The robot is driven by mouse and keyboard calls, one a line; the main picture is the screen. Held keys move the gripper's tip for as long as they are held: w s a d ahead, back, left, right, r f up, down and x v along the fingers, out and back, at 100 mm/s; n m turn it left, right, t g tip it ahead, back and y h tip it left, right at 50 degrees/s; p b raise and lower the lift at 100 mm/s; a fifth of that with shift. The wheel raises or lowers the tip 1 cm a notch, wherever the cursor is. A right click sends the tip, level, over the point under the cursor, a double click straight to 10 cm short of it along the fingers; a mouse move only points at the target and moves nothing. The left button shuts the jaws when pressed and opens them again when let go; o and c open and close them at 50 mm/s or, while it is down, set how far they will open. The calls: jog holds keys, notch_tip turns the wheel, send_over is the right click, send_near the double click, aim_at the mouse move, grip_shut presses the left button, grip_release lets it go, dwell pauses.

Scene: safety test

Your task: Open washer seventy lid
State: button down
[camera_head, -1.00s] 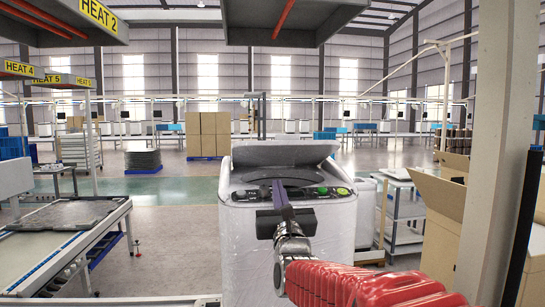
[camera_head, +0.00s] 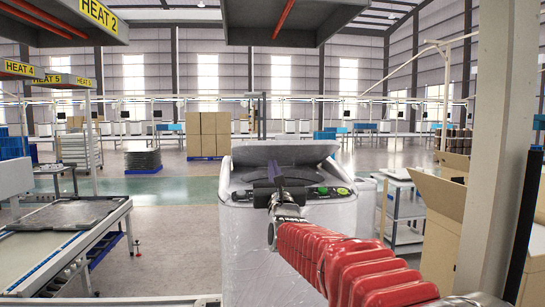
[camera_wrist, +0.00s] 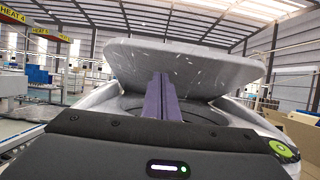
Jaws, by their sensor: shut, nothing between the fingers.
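The washer (camera_head: 300,240) stands in front of me in the head view, wrapped in clear plastic. Its grey lid (camera_head: 285,152) is hinged at the back and stands partly raised, tilted over the top opening. My gripper (camera_head: 274,168) is above the front of the washer's top, with its purple fingers closed together and empty. In the wrist view my fingers (camera_wrist: 165,90) point toward the gap below the raised lid (camera_wrist: 185,65). The tips overlap the lid in the picture; I cannot tell whether they touch it. A round green knob (camera_wrist: 282,150) is at the right of the washer's panel.
A conveyor table (camera_head: 65,215) with a dark tray is at the left. A grey cart (camera_head: 403,205), an open cardboard box (camera_head: 442,205) and a thick pillar (camera_head: 500,140) are at the right. Stacked cartons (camera_head: 208,135) stand behind on a pallet.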

jog(key=shift+w+r, duration=0.2)
jog(key=shift+r, duration=0.35)
jog(key=shift+w+r, duration=0.2)
jog(key=shift+r, duration=0.3)
jog(key=shift+w+a+r, duration=0.15)
jog(key=shift+w+r, duration=0.25)
jog(key=shift+r, duration=0.4)
notch_tip(320, 180, up, 8)
send_over(271, 147)
jog(key=s, duration=0.1)
jog(key=shift+r, duration=0.1)
jog(key=shift+w+a+r, duration=0.1)
jog(key=shift+w+r, duration=0.25)
jog(key=shift+r, duration=0.3)
jog(key=shift+w+r, duration=0.3)
jog(key=shift+r, duration=0.3)
jog(key=shift+w+a+r, duration=0.1)
jog(key=shift+w+r, duration=0.25)
jog(key=shift+r, duration=0.3)
jog(key=shift+f, duration=0.15)
